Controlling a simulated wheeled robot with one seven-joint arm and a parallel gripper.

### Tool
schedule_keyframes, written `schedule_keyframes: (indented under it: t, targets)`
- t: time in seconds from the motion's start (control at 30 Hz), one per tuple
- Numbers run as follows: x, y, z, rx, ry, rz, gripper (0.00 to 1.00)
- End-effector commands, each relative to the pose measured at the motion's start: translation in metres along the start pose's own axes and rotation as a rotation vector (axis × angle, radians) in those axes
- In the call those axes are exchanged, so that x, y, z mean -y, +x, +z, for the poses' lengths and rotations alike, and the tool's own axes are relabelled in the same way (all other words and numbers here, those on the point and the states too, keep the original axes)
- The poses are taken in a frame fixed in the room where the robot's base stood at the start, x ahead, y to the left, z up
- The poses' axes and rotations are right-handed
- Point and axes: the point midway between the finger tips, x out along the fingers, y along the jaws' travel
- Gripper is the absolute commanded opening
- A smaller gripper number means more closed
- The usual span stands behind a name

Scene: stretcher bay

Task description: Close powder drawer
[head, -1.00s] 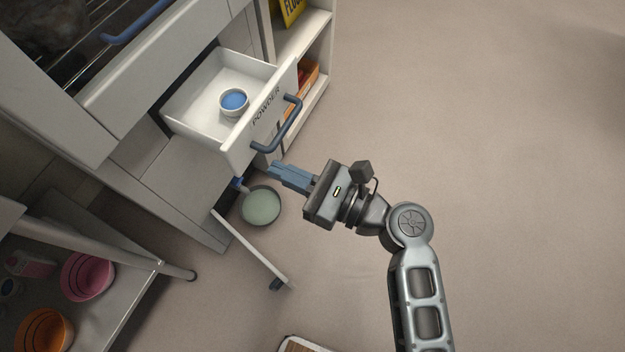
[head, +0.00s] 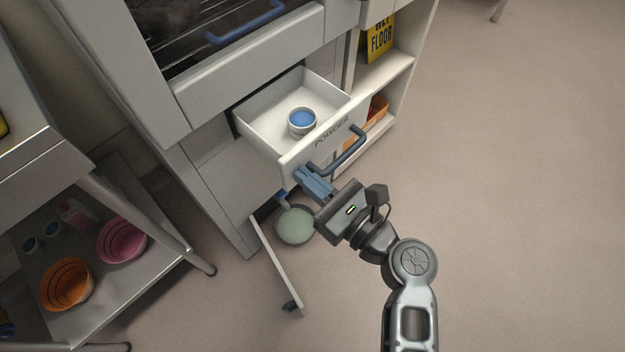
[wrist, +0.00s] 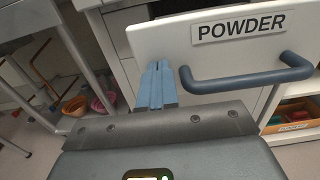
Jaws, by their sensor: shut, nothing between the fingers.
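The white powder drawer (head: 262,118) stands pulled out of the cabinet in the head view. Its front carries a POWDER label (wrist: 242,27) and a blue bar handle (head: 345,155), which also shows in the wrist view (wrist: 240,82). A small white cup with blue contents (head: 302,122) stands inside the drawer. My gripper (head: 302,174) is shut and empty, its blue fingers pointing at the drawer front's lower left part, beside the handle's left end. In the wrist view the fingertips (wrist: 158,70) overlap the front panel; I cannot tell whether they touch it.
Below the drawer, a hinged white panel (head: 276,262) stands out from the cabinet near a pale green bowl (head: 295,226). At left is a metal trolley (head: 150,285) with pink (head: 122,240) and orange buckets (head: 67,285). Open shelves (head: 385,75) stand right of the drawer. The floor at right is clear.

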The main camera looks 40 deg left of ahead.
Motion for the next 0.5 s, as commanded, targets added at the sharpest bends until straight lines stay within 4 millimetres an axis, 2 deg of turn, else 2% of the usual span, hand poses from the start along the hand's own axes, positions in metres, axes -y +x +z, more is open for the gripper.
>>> schedule_keyframes:
  t: [0.17,0.5]
  targets:
    - [-0.001,0.029,0.001,0.001,-0.002,0.005,0.0]
    - [-0.001,0.105,-0.001,0.002,-0.003,0.004,0.0]
